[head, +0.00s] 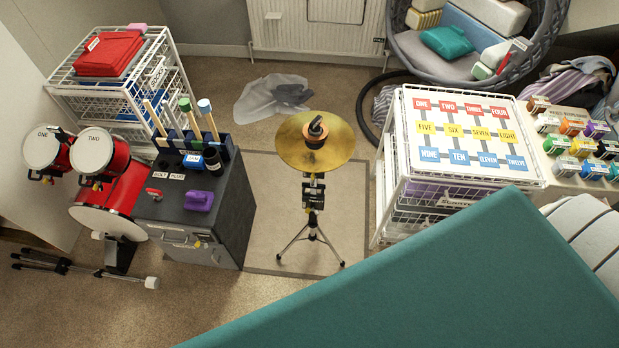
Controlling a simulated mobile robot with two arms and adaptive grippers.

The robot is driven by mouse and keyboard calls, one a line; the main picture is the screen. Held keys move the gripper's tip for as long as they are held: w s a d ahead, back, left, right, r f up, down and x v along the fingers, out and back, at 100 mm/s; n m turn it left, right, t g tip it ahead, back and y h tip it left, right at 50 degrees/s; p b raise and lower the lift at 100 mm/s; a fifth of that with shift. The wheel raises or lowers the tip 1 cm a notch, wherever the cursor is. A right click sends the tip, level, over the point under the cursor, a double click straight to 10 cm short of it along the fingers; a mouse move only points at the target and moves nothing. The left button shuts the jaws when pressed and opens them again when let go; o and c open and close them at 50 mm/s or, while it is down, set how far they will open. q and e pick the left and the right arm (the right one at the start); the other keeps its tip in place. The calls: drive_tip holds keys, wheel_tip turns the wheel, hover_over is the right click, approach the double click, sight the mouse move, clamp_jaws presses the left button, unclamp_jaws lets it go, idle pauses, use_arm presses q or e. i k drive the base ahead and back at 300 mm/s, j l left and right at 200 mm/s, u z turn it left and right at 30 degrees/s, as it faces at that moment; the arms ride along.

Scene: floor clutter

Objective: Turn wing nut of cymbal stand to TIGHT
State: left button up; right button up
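The cymbal stand (312,232) stands upright on its tripod legs on a beige mat in the middle of the head view. It carries a round brass cymbal (290,150). On top of the cymbal is a dark wing nut (317,127) above an orange-brown piece. The wing nut is too small to read its setting. A dark block with small pale labels (313,191) sits on the stand's post below the cymbal. Neither of my grippers shows in the head view.
A large teal surface (470,290) fills the lower right. A dark grey cabinet (225,210) with tools and a red drum kit (110,205) stand left. A white wire rack with a numbered board (465,130) stands right. Bare mat (262,215) surrounds the stand.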

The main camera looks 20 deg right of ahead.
sight(312, 208)
drive_tip(key=z, duration=0.8)
